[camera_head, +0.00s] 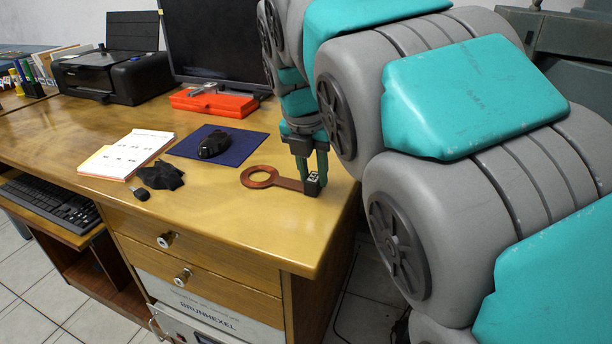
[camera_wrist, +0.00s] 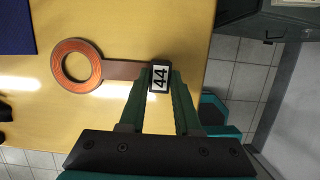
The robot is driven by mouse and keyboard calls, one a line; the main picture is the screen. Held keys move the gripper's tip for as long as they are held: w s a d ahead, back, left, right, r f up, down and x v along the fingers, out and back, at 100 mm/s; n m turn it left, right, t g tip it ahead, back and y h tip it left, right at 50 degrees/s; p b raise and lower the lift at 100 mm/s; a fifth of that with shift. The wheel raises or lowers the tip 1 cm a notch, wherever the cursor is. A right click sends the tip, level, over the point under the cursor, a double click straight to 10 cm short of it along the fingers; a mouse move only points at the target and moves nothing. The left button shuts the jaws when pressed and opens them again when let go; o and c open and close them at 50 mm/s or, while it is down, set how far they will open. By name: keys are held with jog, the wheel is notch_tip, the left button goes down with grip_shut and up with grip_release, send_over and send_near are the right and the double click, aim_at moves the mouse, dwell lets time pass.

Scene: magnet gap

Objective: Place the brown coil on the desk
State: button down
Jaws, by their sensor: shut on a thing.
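The brown coil (camera_head: 261,177) is a flat copper-brown ring with a straight handle that ends in a dark block marked 44. In the wrist view the coil (camera_wrist: 76,42) lies at the upper left, and its block (camera_wrist: 160,77) sits between my fingertips. My gripper (camera_head: 312,182) is shut on the block at the handle's end. The coil is over the right front part of the wooden desk (camera_head: 225,220), close to its surface. I cannot tell whether it touches the desk.
A dark blue mat (camera_head: 238,150) with a black mouse (camera_head: 214,144) lies behind and left of the coil. An orange case (camera_head: 215,103) sits farther back. A black cloth (camera_head: 160,176), a small dark item (camera_head: 140,194) and papers (camera_head: 127,153) lie left. The desk's front right is clear.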

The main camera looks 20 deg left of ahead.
jog(key=c, duration=0.6)
grip_release()
jog(key=shift+f, duration=0.1)
jog(key=v, duration=1.2)
jog(key=shift+w+p, duration=0.1)
jog(key=shift+p, duration=0.25)
